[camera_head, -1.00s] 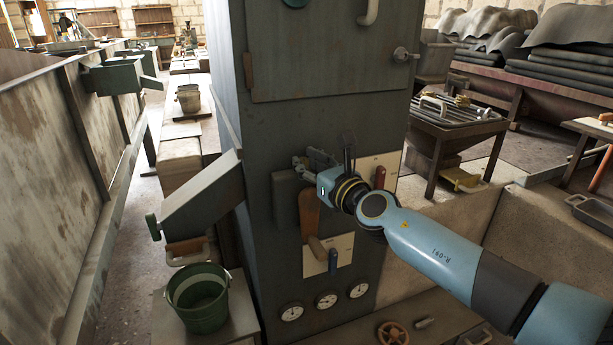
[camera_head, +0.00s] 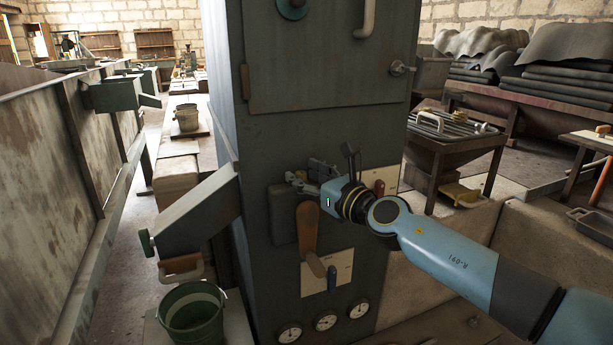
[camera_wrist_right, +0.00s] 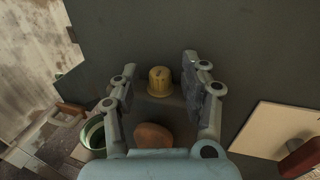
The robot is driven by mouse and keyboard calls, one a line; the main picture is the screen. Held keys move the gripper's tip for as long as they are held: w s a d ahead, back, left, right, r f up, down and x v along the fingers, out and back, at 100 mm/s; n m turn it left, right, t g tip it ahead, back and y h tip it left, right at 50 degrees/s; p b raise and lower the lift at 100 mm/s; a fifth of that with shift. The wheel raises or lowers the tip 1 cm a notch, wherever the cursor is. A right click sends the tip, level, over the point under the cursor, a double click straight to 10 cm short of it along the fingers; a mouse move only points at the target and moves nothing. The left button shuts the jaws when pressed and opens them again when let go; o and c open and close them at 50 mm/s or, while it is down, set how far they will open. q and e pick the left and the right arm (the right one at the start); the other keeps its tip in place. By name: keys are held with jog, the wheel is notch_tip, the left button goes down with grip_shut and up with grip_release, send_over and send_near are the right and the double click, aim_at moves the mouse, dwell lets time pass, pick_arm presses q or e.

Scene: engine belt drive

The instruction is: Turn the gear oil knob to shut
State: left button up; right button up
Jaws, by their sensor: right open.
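A yellow round knob (camera_wrist_right: 159,82), probably the gear oil knob, stands out from the dark cabinet face in the right wrist view. A small dark mark shows on its top, and no label can be read. My right gripper (camera_head: 306,174) is at the cabinet front, coming in from the right. In the right wrist view my right gripper (camera_wrist_right: 159,64) is open, with one finger on each side of the knob and gaps to both. In the head view I cannot make out the knob near the fingers. My left gripper is not in view.
Several gauges (camera_head: 326,321) line the cabinet bottom. A green bucket (camera_head: 193,315) and a sloping chute (camera_head: 196,215) stand at the left.

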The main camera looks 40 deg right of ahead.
jog(key=shift+a+r+m+h+p, duration=0.15)
jog(key=shift+m+h+p, duration=0.5)
jog(key=shift+p, duration=0.6)
jog(key=shift+a+r+m+h+p, duration=0.15)
jog(key=shift+m+h+p, duration=0.25)
jog(key=shift+h+p, duration=0.7)
jog(key=shift+a+r+m+h+p, duration=0.15)
jog(key=shift+m+h+p, duration=0.4)
jog(key=shift+p, duration=0.85)
jog(key=b+v, duration=0.1)
jog(key=v, duration=0.9)
jog(key=shift+s+f, duration=0.25)
jog(key=shift+s, duration=0.1)
jog(key=shift+d, duration=0.15)
